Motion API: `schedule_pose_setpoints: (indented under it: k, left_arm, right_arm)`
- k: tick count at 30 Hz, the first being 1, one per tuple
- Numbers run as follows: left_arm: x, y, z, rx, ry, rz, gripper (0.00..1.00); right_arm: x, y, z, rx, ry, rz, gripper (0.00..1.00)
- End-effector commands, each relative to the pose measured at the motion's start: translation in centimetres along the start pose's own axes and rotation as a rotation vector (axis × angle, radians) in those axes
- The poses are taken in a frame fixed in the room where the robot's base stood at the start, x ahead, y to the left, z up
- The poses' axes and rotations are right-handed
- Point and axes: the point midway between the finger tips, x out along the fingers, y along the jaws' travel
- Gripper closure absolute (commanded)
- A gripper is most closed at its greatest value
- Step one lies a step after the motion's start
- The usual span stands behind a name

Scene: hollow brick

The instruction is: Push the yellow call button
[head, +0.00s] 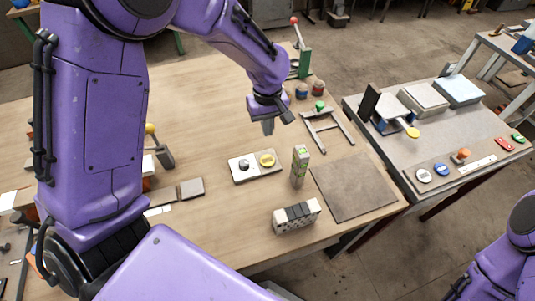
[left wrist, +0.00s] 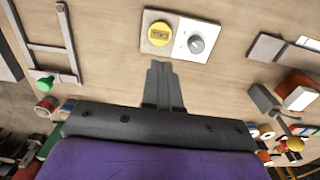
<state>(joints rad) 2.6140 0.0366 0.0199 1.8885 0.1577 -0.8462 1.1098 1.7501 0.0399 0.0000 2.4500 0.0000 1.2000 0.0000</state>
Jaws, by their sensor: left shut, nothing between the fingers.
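The yellow call button (head: 267,160) sits on a white and beige plate (head: 240,178) on the wooden table, beside a grey round knob (head: 244,165). In the left wrist view the yellow button (left wrist: 159,34) is ahead of the fingertips, with the knob (left wrist: 196,43) to its right. My left gripper (head: 268,128) is shut and empty, above the table behind the plate in the head view. Its closed fingers (left wrist: 160,68) point toward the plate and appear apart from the button. My right arm shows at the lower right, but its gripper is out of view.
A green-topped block (head: 300,166) stands right of the plate. A grey metal frame (head: 328,126) is to the right. A second table (head: 440,177) holds other buttons.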

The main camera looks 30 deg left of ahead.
Motion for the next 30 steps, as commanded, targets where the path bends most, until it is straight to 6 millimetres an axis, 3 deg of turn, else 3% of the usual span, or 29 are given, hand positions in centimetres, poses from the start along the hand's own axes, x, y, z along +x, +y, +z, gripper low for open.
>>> schedule_pose_setpoints:
  k: [12,18,23,30]
  left_arm:
    - [8.7,-0.1,0.1,0.0,-0.004,-0.003,1.0]
    - [11.8,-0.1,0.1,-0.001,-0.002,-0.001,1.0]
    - [13.0,0.0,0.1,-0.001,-0.001,0.001,1.0]
    - [13.2,0.0,0.1,-0.001,0.0,0.001,1.0]
  right_arm:
    - [-1.2,0.1,-0.5,0.0,0.0,0.0,0.0]
    - [-2.0,0.2,-0.8,0.0,0.0,0.0,0.0]
    - [-2.1,0.2,-0.9,0.0,0.0,0.0,0.0]
    - [-2.1,0.2,-0.8,0.0,0.0,0.0,0.0]
